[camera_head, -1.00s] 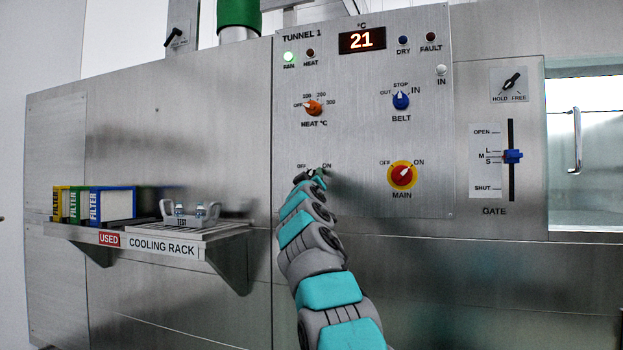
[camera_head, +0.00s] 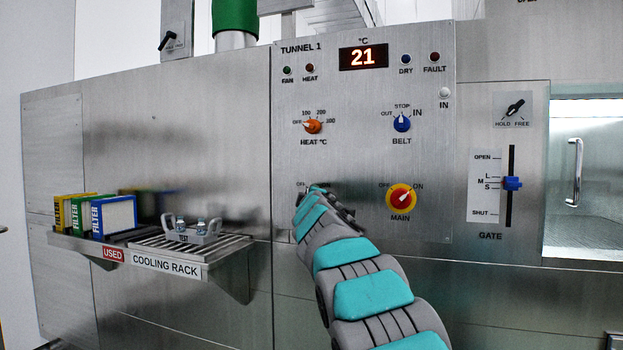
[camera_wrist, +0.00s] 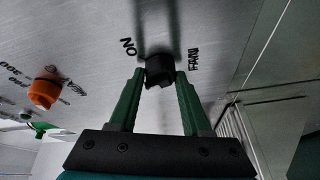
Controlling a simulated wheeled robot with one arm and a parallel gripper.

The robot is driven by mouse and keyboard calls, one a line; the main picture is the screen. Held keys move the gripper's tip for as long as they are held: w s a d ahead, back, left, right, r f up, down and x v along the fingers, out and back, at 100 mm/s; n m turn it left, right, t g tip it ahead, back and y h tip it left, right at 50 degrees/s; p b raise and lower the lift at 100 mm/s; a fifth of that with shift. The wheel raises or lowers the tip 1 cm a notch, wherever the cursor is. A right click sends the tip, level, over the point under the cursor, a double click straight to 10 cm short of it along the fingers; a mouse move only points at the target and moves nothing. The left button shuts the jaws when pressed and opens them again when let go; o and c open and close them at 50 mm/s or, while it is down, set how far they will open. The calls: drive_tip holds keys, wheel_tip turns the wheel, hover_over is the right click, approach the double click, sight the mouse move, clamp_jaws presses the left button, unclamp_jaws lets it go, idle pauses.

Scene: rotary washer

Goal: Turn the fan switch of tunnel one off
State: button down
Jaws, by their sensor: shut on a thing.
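The black fan switch (camera_wrist: 159,68) shows in the wrist view between the two green fingers of my gripper (camera_wrist: 161,74), which is shut on it. The words ON and FAN stand beside the knob in that view. In the head view my arm reaches the lower left of the TUNNEL 1 panel (camera_head: 350,150). There my arm hides most of the switch, and only its OFF label shows clearly. The FAN lamp (camera_head: 287,70) is dark.
The orange heat knob (camera_head: 313,126) sits above the switch, the blue belt knob (camera_head: 401,123) at upper right, and the red and yellow main switch (camera_head: 401,198) at right. A cooling rack (camera_head: 165,263) with filters juts out at left.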

drive_tip(key=n+g, duration=0.1)
drive_tip(key=n, duration=0.1)
drive_tip(key=n+g, duration=0.1)
drive_tip(key=n, duration=0.1)
drive_tip(key=shift+a+r+n+p, duration=0.2)
drive_tip(key=shift+n+p, duration=0.1)
drive_tip(key=shift+n, duration=0.1)
idle(0.4)
drive_tip(key=shift+c, duration=1.8)
unclamp_jaws()
drive_tip(key=shift+w, duration=0.1)
drive_tip(key=shift+d, duration=0.1)
